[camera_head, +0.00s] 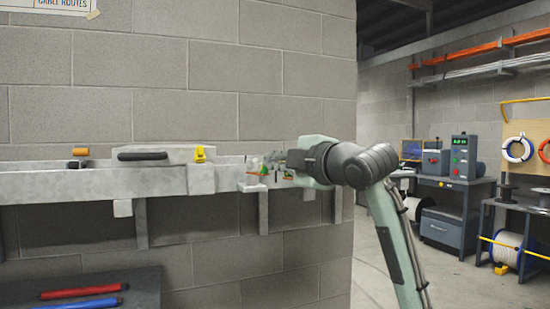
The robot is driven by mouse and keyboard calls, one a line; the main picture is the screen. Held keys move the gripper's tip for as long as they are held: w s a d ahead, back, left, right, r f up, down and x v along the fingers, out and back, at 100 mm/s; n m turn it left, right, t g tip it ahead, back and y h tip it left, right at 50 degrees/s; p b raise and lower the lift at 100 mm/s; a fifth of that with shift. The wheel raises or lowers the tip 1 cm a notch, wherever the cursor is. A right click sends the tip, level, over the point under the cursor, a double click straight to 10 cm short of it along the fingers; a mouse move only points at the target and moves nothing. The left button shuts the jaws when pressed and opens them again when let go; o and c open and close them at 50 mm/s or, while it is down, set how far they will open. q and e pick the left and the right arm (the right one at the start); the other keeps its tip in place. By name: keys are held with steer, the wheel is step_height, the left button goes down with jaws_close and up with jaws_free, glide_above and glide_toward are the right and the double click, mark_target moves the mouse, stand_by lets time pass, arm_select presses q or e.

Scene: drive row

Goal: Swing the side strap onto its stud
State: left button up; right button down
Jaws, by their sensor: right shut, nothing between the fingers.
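My right gripper (283,162) is at the right end of a grey wall-mounted rail (60,188). My own wrist partly covers it, and its fingers look shut and empty. Small green, orange and clear parts (262,165) sit close to its left, on a small bracket; I cannot tell if it touches them. A yellow latch-like piece (199,154) stands at the right end of a grey housing with a black handle (142,155). I cannot clearly make out the side strap or its stud; they may be small or hidden near the gripper. My left gripper is out of view.
An orange roller-like knob (81,152) stands at the rail's left. A dark surface below holds a red tube (82,292) and a blue tube (92,303). A block wall (200,60) backs the rail. Benches and a cable spool (508,247) stand at right, beyond open floor.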

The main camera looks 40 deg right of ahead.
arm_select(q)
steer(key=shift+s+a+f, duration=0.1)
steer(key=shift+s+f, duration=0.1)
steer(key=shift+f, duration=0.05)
arm_select(e)
steer(key=shift+w+d+f, duration=0.15)
steer(key=shift+d, duration=0.65)
